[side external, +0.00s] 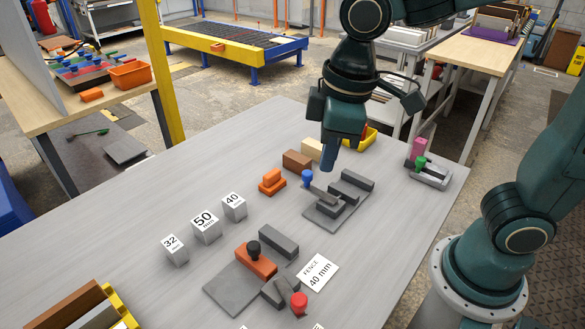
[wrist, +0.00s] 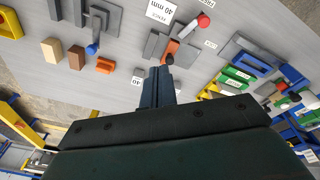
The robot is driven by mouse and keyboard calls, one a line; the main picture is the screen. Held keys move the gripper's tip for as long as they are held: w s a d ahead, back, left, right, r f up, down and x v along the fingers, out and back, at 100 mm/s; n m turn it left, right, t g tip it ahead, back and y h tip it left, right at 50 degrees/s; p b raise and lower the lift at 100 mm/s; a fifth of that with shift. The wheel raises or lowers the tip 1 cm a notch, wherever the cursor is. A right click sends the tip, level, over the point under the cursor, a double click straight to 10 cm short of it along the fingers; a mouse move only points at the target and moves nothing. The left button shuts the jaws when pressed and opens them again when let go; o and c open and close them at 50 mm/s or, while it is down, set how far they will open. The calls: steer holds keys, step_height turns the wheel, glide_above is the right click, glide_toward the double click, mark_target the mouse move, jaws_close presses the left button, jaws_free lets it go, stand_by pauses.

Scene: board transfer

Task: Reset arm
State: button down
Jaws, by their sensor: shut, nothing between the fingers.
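My gripper (side external: 328,155) is shut and empty. In the side view it points down above the table, just behind the grey fixture with the blue knob (side external: 307,178). In the wrist view its fingers (wrist: 158,86) are together, with nothing between them. A second grey fixture (side external: 235,288) nearer the front holds an orange block (side external: 256,261) with a black knob; a red knob (side external: 299,301) is beside it. In the wrist view the orange block (wrist: 171,48) appears beyond the fingertips.
Gauge blocks (side external: 205,227) marked 32, 50 and 40 stand left of centre. A "FENCE 40 mm" card (side external: 318,273) lies by the front fixture. Brown (side external: 297,161) and cream (side external: 312,149) blocks and a yellow bin (side external: 362,139) are near the gripper.

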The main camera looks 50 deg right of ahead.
steer(key=s+d+r+m+t, duration=0.2)
steer(key=s+d+m, duration=0.5)
steer(key=d, duration=0.5)
steer(key=shift+s+d+t, duration=0.25)
steer(key=shift+s+t, duration=0.65)
steer(key=shift+s, duration=0.05)
